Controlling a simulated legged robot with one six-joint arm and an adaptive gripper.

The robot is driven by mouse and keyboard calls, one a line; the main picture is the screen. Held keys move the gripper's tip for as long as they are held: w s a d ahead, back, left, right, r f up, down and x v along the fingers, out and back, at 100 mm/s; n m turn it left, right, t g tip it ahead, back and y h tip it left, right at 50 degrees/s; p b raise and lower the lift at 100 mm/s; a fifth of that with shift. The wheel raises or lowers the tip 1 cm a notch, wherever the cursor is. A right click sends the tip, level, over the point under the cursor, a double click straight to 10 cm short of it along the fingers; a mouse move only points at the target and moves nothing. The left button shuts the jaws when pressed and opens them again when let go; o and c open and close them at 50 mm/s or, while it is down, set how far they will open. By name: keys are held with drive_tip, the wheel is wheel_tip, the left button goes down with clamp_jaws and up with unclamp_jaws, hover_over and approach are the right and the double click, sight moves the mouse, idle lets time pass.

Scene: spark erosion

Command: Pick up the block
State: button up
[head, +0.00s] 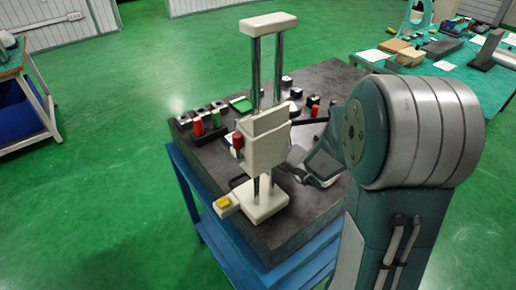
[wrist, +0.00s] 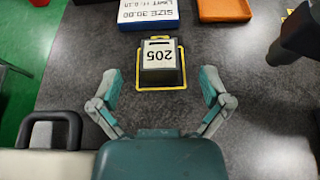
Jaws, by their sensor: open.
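The block (wrist: 161,62) is dark with a white label reading 205, upside down in the wrist view. It stands on the dark table top, inside a yellow square outline. My gripper (wrist: 161,82) is open and empty, with one finger to the left of the block and one to the right. The fingertips are near the block's near edge, with a gap on both sides. In the head view my gripper (head: 318,168) is partly hidden behind the white column stand (head: 264,145). I cannot make out the block there.
A dark post (wrist: 297,40) stands at right, a black handle (wrist: 50,128) at lower left.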

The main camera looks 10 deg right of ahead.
drive_tip(key=x, duration=0.4)
drive_tip(key=shift+a, duration=0.1)
clamp_jaws()
drive_tip(key=shift+r, duration=0.15)
